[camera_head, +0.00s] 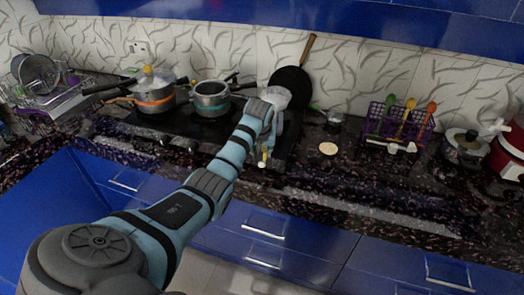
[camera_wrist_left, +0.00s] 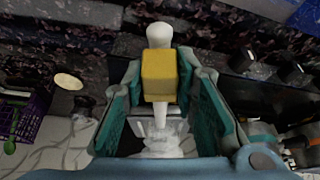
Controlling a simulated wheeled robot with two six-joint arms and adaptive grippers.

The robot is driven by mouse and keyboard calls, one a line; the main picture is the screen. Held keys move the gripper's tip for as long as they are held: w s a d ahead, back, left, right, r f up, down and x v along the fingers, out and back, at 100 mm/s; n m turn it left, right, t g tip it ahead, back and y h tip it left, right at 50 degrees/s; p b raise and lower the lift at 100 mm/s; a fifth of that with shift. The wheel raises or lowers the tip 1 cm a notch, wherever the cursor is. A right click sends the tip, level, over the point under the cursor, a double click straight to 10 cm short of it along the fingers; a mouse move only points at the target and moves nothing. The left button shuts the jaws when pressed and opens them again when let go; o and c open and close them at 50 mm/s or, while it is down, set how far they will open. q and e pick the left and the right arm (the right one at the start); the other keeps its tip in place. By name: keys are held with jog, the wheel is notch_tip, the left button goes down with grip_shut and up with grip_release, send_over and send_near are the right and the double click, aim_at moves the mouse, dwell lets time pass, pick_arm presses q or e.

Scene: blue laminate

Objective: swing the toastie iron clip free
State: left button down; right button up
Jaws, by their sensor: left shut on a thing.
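The arm hides most of the iron in the head view. My right gripper is not in view.
Two pots (camera_head: 153,92) (camera_head: 211,98) stand on the hob to the left. A black pan (camera_head: 290,86) leans on the wall behind. To the right lie a pale round disc (camera_head: 328,148) and a purple basket (camera_head: 392,124) with spoons; a pot (camera_head: 465,146) stands beyond.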

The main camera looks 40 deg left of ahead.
pick_arm(q)
jog(key=t+y, duration=0.1)
jog(key=s+t, duration=0.1)
jog(key=t, duration=0.1)
jog(key=shift+d+f+y, duration=0.15)
jog(key=shift+d+y, duration=0.2)
jog(key=shift+y, duration=0.05)
jog(key=shift+s+d+f+t+y+b, duration=0.3)
jog(key=shift+t+y+b, duration=0.85)
jog(key=shift+b, duration=1.65)
jog(key=shift+s+d+f+t+y+b, duration=0.15)
jog(key=shift+s+f+t+y+b, duration=0.4)
jog(key=shift+t+b, duration=1.7)
jog(key=shift+s+d+f+t+y+b, duration=0.2)
jog(key=shift+t+y+b, duration=0.65)
jog(key=shift+b, duration=2.55)
jog(key=shift+r+y, duration=0.15)
jog(key=shift+y, duration=0.1)
jog(key=c, duration=1.3)
grip_release()
